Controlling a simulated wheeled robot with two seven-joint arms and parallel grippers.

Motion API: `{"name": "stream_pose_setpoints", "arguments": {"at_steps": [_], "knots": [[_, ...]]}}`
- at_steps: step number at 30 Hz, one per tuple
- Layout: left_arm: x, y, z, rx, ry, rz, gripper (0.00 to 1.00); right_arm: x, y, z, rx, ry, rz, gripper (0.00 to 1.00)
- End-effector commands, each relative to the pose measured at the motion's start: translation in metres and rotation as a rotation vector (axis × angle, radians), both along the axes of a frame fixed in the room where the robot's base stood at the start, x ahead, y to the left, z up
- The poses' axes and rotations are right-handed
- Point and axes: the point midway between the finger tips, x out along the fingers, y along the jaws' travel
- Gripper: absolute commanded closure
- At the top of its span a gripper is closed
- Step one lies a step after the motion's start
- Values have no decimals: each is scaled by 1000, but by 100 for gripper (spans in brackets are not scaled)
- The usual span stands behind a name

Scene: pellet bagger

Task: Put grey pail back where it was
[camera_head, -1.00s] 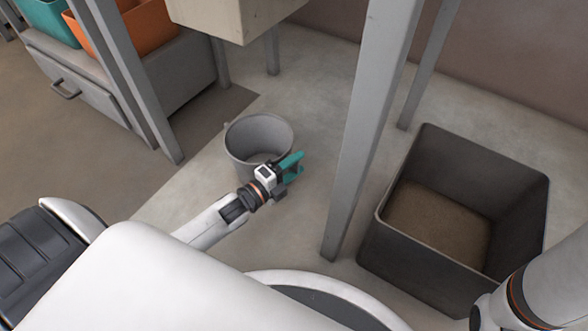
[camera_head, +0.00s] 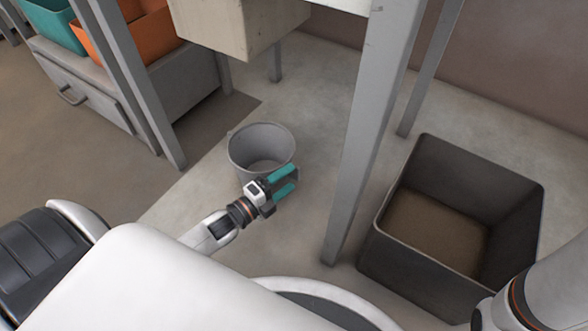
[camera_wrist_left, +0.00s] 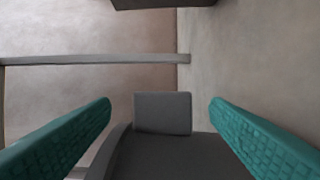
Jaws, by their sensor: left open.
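The grey pail (camera_head: 262,139) stands upright on the pale floor in the head view, below the beige box, and looks empty. My left gripper (camera_head: 286,180) is open, with its teal fingers apart. It shows in front of the pail's lower near-right side and hides part of it. I cannot tell whether it touches the pail.
A dark square bin (camera_head: 375,235) with brown material inside stands at the right. A grey post (camera_head: 365,140) rises between pail and bin. A beige box (camera_head: 240,25) hangs above. A drawer unit (camera_head: 95,95) with teal and orange bins stands at the left.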

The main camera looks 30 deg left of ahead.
Motion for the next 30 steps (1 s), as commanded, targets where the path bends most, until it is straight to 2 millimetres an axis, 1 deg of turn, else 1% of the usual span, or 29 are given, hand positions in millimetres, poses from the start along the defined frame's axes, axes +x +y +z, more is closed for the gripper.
{"name": "stream_pose_setpoints", "arguments": {"at_steps": [1, 3, 6, 9, 12, 17, 30], "knots": [[-13, 5, 5, 0, 6, 3, 30, 0, 0, 14, 0, 0, 0, 55], [-28, 10, 5, 1, 6, 2, 30, 0, 0, 21, 0, 0, 0, 55], [-46, 17, 4, 1, 5, 2, 30, 0, 0, 30, 0, 0, 0, 55], [-61, 22, 3, 1, 3, 2, 30, 0, 0, 37, 0, 0, -1, 55], [-71, 25, 2, 1, 1, 2, 30, 0, 0, 40, 0, 0, -1, 55], [-77, 28, 1, 2, -2, 1, 30, 0, 0, 41, 0, 0, -1, 55], [-77, 28, 0, 2, -2, 1, 30, 0, 0, 41, 0, 1, -1, 55]]}}
